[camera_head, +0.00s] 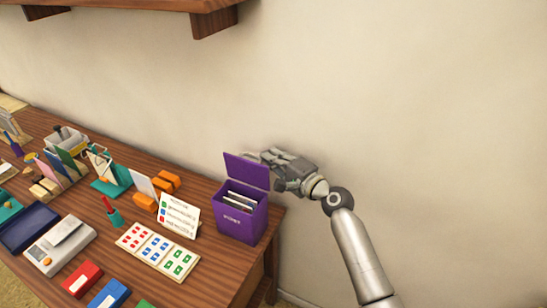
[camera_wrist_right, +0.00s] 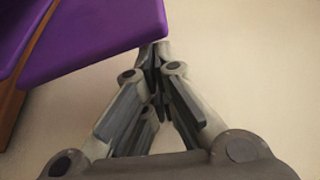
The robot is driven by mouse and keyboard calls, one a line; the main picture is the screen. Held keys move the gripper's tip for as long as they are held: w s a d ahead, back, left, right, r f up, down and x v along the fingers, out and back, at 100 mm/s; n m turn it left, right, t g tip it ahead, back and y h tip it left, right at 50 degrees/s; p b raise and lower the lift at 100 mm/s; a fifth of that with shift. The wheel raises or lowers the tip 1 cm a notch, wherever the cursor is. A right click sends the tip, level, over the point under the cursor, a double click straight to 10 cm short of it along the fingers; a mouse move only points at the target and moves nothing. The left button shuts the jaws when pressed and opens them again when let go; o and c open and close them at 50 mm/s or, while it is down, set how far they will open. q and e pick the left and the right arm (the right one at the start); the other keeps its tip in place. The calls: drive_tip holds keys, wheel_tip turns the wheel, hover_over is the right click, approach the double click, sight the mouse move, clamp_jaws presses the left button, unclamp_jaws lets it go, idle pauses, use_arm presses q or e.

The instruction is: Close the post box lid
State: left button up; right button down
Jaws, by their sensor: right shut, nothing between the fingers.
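The purple post box (camera_head: 241,217) stands at the right end of the wooden table, with white envelopes (camera_head: 238,202) inside. Its purple lid (camera_head: 246,171) is open and stands up, tilted back at the rear edge. My right gripper (camera_head: 264,156) is shut and empty, just behind and to the right of the lid. In the right wrist view the shut fingertips (camera_wrist_right: 153,50) are close to the edge of the purple lid (camera_wrist_right: 95,30); I cannot tell whether they touch it. My left gripper is not in view.
The wooden table (camera_head: 205,277) carries a stamp sheet (camera_head: 158,249), a sign card (camera_head: 180,215), orange blocks (camera_head: 145,202), a scale (camera_head: 60,244) and red and blue inkpads (camera_head: 82,279) on its left. A wall (camera_head: 420,110) stands behind. A shelf (camera_head: 150,4) hangs above.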

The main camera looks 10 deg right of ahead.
drive_tip(key=shift+s+a+r+n+b, duration=0.1)
drive_tip(key=shift+s+a+n+b, duration=0.15)
drive_tip(key=shift+b, duration=0.35)
